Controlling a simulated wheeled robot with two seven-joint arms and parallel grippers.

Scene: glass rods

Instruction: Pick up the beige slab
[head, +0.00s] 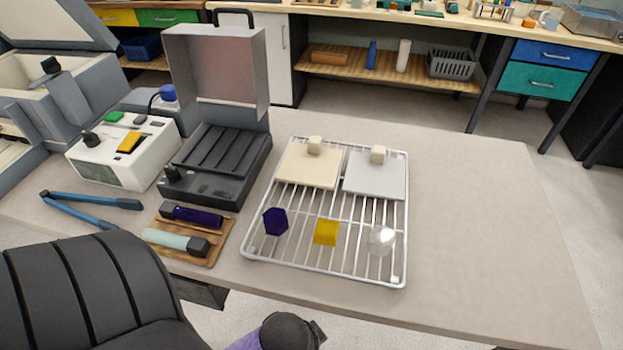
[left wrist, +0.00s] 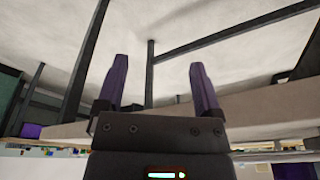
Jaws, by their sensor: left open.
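The beige slab (head: 307,170) lies flat on the back left of a wire rack (head: 345,271), with a small cream block-like knob (head: 314,144) at its back edge. My left gripper (left wrist: 158,65) shows in the left wrist view with its two purple fingers apart and nothing between them. It is away from the slab, with table legs and a table edge around it in that view. A dark rounded part of mine with a bit of purple shows at the bottom of the head view, in front of the table. My right gripper is not seen.
A pale grey slab (head: 374,178) with a similar knob lies just right of the beige one. An open black case (head: 215,165) stands left. The table's right side is clear.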

